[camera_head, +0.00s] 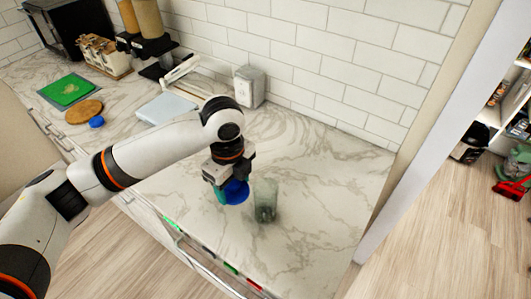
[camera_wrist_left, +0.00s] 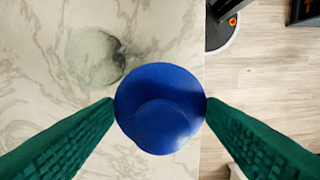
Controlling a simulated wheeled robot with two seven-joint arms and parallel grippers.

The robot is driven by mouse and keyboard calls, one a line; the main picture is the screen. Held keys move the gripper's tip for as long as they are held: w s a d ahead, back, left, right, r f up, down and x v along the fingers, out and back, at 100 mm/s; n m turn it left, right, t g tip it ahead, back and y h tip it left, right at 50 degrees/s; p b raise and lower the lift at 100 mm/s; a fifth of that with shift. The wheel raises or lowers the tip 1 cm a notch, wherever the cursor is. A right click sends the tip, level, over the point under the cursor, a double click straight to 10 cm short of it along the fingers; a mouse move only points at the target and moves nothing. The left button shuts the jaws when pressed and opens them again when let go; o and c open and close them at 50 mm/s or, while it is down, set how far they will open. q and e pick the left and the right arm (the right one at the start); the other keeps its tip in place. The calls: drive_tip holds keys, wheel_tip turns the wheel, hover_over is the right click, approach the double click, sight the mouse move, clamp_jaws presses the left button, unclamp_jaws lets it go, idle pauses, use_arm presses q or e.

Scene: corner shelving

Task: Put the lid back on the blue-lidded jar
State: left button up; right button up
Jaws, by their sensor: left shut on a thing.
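My left gripper (camera_head: 228,188) is shut on a blue round lid (camera_head: 237,192) and holds it above the counter. In the left wrist view the lid (camera_wrist_left: 160,108) sits between the two green fingertips, with a smaller raised disc on its face. An open greenish glass jar (camera_head: 265,200) stands upright on the counter, just right of the lid in the head view. In the left wrist view the jar (camera_wrist_left: 95,57) is up and left of the lid, with something dark inside. The lid is apart from the jar. My right gripper is not in view.
The marble counter (camera_head: 320,180) is clear right of the jar. A white box (camera_head: 249,86) stands by the wall. Further left are a pale board (camera_head: 166,107), a small blue round thing (camera_head: 96,121), a wooden round board (camera_head: 84,111), a green mat (camera_head: 69,91) and dispensers (camera_head: 148,25).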

use_arm(q)
drive_tip(key=w+d+r+m+p, duration=0.35)
drive_tip(key=d+m, duration=0.35)
drive_tip(key=m, duration=0.8)
wheel_tip(320, 180, down, 6)
drive_tip(key=b, duration=0.5)
drive_tip(key=shift+s+d+r, duration=0.1)
drive_tip(key=shift+s, duration=0.05)
drive_tip(key=shift+r+p, duration=0.1)
drive_tip(key=shift+p, duration=0.55)
idle(0.6)
drive_tip(key=shift+f, duration=0.25)
idle(0.8)
drive_tip(key=shift+p, duration=0.55)
